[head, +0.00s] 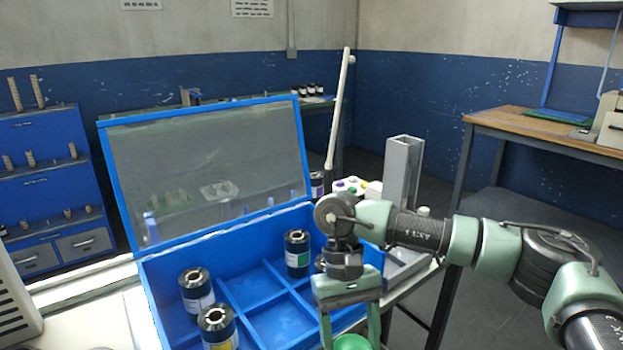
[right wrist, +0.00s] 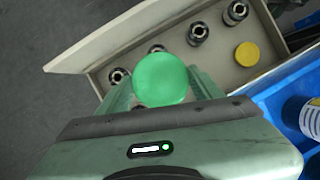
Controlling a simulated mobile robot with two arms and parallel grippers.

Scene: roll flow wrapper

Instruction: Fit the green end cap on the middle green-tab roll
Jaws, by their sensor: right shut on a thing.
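My right gripper (head: 350,335) is shut on a green end cap (head: 352,342), at the bottom edge of the head view. In the right wrist view the round green cap (right wrist: 160,79) sits between the two fingers, its flat face toward the camera. A black roll with a green band on its label (head: 297,254) stands upright in a far compartment of the blue case, left of my right gripper. Another roll (head: 319,263) is mostly hidden behind the gripper. My left gripper is not in view.
The blue case (head: 258,292) has its clear lid (head: 210,170) raised. Two more black rolls (head: 196,290) (head: 217,328) stand at its left. A beige tray (right wrist: 105,52) holds several black-ended pieces and a yellow cap (right wrist: 247,54). A grey post (head: 402,172) stands behind my right arm.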

